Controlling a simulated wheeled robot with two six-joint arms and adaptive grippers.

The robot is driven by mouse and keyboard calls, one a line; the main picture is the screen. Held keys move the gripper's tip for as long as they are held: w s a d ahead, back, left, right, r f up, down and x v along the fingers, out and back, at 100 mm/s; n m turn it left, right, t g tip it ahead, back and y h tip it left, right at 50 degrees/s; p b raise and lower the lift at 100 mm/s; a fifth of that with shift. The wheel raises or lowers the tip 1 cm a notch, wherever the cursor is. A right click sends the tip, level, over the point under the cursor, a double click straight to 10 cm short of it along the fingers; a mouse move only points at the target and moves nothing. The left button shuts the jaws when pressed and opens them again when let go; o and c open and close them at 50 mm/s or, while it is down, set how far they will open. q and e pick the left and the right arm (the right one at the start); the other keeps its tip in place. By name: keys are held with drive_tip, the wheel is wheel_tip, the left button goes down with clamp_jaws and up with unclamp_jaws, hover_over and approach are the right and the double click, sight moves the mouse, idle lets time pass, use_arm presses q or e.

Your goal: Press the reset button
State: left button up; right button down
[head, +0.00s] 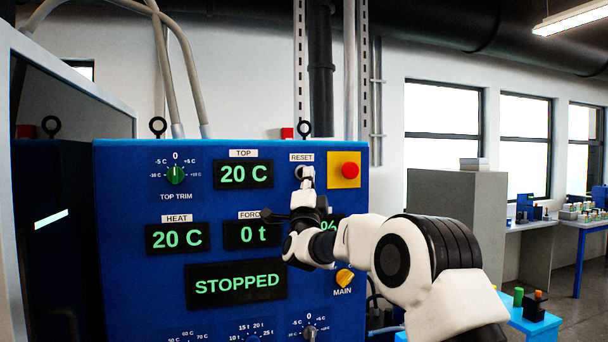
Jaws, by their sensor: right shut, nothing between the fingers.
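The reset button (299,172) is on the upper right of the blue control panel (130,290), just under the white RESET label (301,157). It is mostly hidden behind my right gripper (306,170). My right gripper is shut and empty, with its fingertips pointing up at the button's place. I cannot tell whether the tips touch the button. My left gripper is not in view.
A red emergency stop (349,170) on a yellow plate sits close to the right of my fingertips. Displays read TOP 20 C (243,174), HEAT 20 C (177,238) and STOPPED (237,285). Workbenches stand at the far right.

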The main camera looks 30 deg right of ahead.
drive_tip(key=shift+w, duration=0.15)
drive_tip(key=shift+w+d, duration=0.1)
drive_tip(key=shift+w, duration=0.2)
idle(0.3)
drive_tip(key=shift+r, duration=0.1)
drive_tip(key=shift+w+d+p, duration=0.15)
drive_tip(key=shift+w+p, duration=0.3)
drive_tip(key=shift+p, duration=0.1)
idle(0.4)
idle(0.4)
drive_tip(key=s+b, duration=0.1)
drive_tip(key=b, duration=0.2)
drive_tip(key=shift+s+a, duration=0.25)
drive_tip(key=shift+s, duration=0.1)
